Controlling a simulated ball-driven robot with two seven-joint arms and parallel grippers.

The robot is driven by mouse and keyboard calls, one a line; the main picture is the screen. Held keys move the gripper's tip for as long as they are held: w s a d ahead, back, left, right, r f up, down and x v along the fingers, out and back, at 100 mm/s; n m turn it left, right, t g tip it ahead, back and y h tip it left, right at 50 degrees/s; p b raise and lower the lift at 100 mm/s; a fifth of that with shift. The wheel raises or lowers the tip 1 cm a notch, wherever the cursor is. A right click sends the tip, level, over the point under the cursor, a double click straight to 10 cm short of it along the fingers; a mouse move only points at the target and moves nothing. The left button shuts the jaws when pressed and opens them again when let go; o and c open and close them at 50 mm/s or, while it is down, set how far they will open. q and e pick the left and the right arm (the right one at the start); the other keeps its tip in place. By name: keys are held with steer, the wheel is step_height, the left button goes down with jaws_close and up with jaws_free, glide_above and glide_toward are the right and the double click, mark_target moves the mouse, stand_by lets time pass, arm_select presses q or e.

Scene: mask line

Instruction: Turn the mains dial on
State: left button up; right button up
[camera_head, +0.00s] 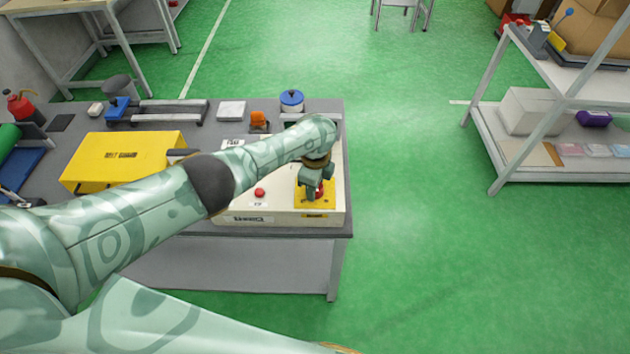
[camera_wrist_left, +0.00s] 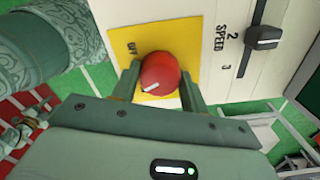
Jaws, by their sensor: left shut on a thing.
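The mains dial is a round red knob on a yellow plate (camera_head: 328,207) at the right end of a cream control box (camera_head: 285,205). In the left wrist view the dial (camera_wrist_left: 160,70) sits between the two fingers of my left gripper (camera_wrist_left: 160,88), which is shut on it. A white mark on the dial points to the left in that view, and black lettering shows on the yellow plate (camera_wrist_left: 186,40) above it. In the head view my left gripper (camera_head: 318,192) reaches down over the dial and hides most of it. My right gripper is not in view.
A black speed slider (camera_wrist_left: 264,38) is beside the plate, and a red button (camera_head: 260,192) is on the box. A yellow cover (camera_head: 125,155), orange item (camera_head: 258,121) and blue-lidded pot (camera_head: 292,99) are on the grey bench. Open green floor lies to the right.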

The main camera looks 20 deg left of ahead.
arm_select(q)
steer(key=shift+n+p, duration=0.55)
steer(key=shift+n, duration=1.55)
steer(key=o, duration=1)
step_height(320, 180, up, 16)
steer(key=p, duration=1)
steer(key=shift+r+p, duration=0.2)
steer(key=shift+p, duration=0.1)
steer(key=shift+f, duration=0.1)
